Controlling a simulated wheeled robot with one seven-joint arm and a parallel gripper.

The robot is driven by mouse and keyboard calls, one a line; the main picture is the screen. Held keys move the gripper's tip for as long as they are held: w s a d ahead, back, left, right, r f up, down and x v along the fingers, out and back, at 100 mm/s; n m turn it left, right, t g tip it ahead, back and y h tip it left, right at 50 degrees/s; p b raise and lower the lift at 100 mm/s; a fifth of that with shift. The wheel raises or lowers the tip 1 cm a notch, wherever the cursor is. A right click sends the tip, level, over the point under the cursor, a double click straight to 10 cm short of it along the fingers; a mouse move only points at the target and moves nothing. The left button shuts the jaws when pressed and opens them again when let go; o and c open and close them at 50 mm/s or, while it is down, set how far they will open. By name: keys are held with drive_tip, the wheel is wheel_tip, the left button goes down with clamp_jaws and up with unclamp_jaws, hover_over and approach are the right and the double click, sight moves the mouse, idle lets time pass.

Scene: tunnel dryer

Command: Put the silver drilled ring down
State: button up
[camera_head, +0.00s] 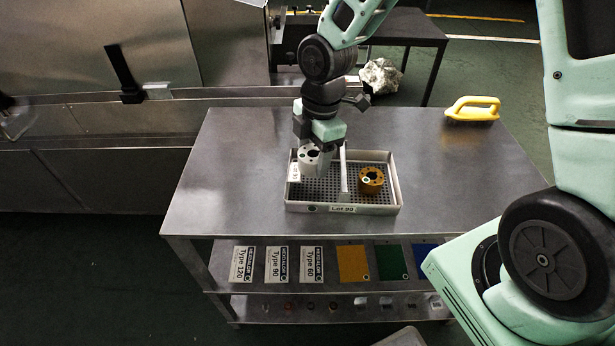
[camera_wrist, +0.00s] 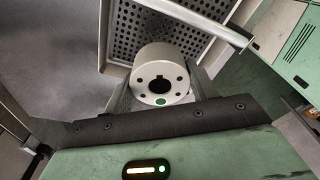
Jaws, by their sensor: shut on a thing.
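The silver drilled ring (camera_head: 309,157) is a short cylinder with a bore and several small holes around it. My gripper (camera_head: 318,146) is shut on it, and the wrist view shows the ring (camera_wrist: 161,80) between the two fingers. The ring is over the left compartment of the white perforated tray (camera_head: 346,209) marked "Lot 90". I cannot tell from these views whether it touches the tray floor. A brass-coloured drilled ring (camera_head: 371,181) stands in the right compartment, beyond the divider (camera_head: 343,172).
The tray stands on a steel table (camera_head: 230,160) with free room on both sides. A yellow handle-shaped object (camera_head: 472,108) lies at the back right. Type plates (camera_head: 277,264) and coloured plates (camera_head: 353,264) lie on the shelf below. Crumpled foil (camera_head: 380,76) is behind the table.

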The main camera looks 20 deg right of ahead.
sight(313, 183)
drive_tip(key=shift+f+b, duration=0.3)
drive_tip(key=shift+f, duration=2.2)
drive_tip(key=shift+f, duration=0.2)
drive_tip(key=o, duration=1.3)
drive_tip(key=shift+r, duration=0.15)
